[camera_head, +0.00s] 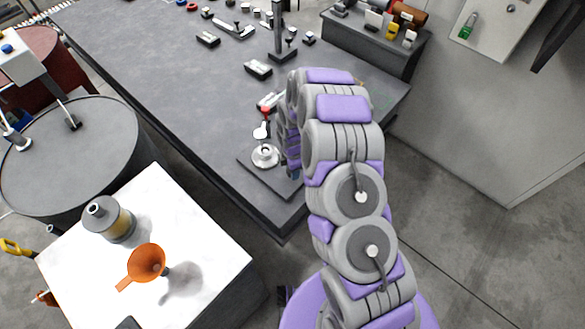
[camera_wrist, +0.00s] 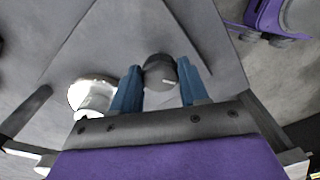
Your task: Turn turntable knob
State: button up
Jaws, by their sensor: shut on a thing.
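A dark round knob (camera_wrist: 160,76) with a pale mark on its face sits between the two blue fingers of my gripper (camera_wrist: 159,70) in the wrist view. The fingers are shut on it from both sides. A shiny silver round piece (camera_head: 265,156), seemingly part of the turntable, stands on a dark square plate (camera_head: 252,170) near the table corner in the head view. It also shows left of the fingers in the wrist view (camera_wrist: 90,93). In the head view my arm hides the knob and most of my gripper.
The dark grey table (camera_head: 170,70) holds small black and silver fixtures. At lower left, a white-topped block (camera_head: 190,220) carries an orange funnel (camera_head: 147,262) and a grey bottle (camera_head: 108,219). A grey barrel (camera_head: 75,150) stands behind it. Bare floor (camera_head: 450,240) lies to the right.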

jog(key=shift+w+r, duration=0.1)
jog(key=shift+w, duration=0.1)
jog(key=o, duration=1.1)
jog(key=shift+s, duration=0.1)
jog(key=shift+c, duration=0.2)
notch_tip(320, 180, up, 17)
jog(key=p, duration=0.1)
jog(key=shift+p, duration=0.35)
jog(key=shift+a, duration=0.1)
jog(key=shift+r, duration=0.15)
